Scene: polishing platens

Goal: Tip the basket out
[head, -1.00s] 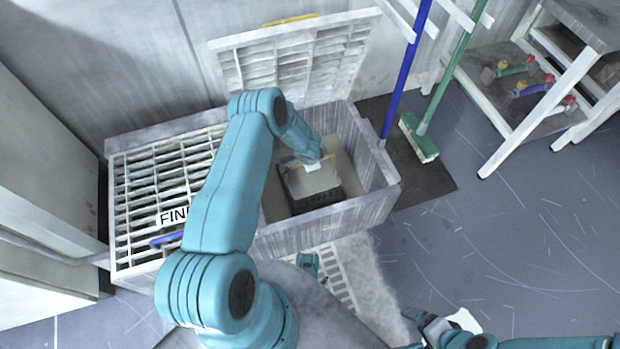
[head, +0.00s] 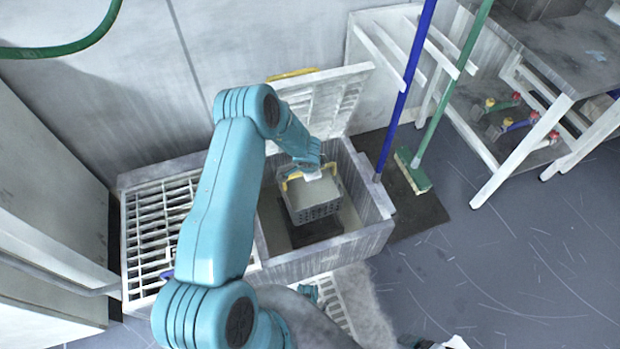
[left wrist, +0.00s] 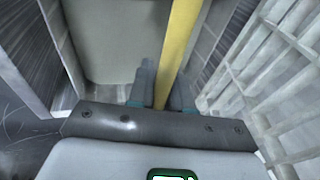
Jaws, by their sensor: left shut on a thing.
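The basket (head: 318,212) is grey with perforated sides and a yellow handle (head: 292,182). It hangs roughly level inside the open right compartment of a grey tank (head: 335,249), over a dark patch. My left gripper (head: 308,172) is above it, shut on the handle. In the left wrist view, the yellow handle bar (left wrist: 180,45) runs between the two fingers of my left gripper (left wrist: 162,88). The basket's inside looks pale, and I cannot tell what it holds. Only a dark bit of my right gripper (head: 412,342) shows at the bottom edge; its jaws are hidden.
A white slatted grate (head: 155,225) covers the tank's left compartment. A raised slatted lid (head: 325,100) stands behind the right one. A blue pole (head: 405,90) and a green broom (head: 415,178) stand to the right, near a white-legged bench (head: 505,160). The floor at right is clear.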

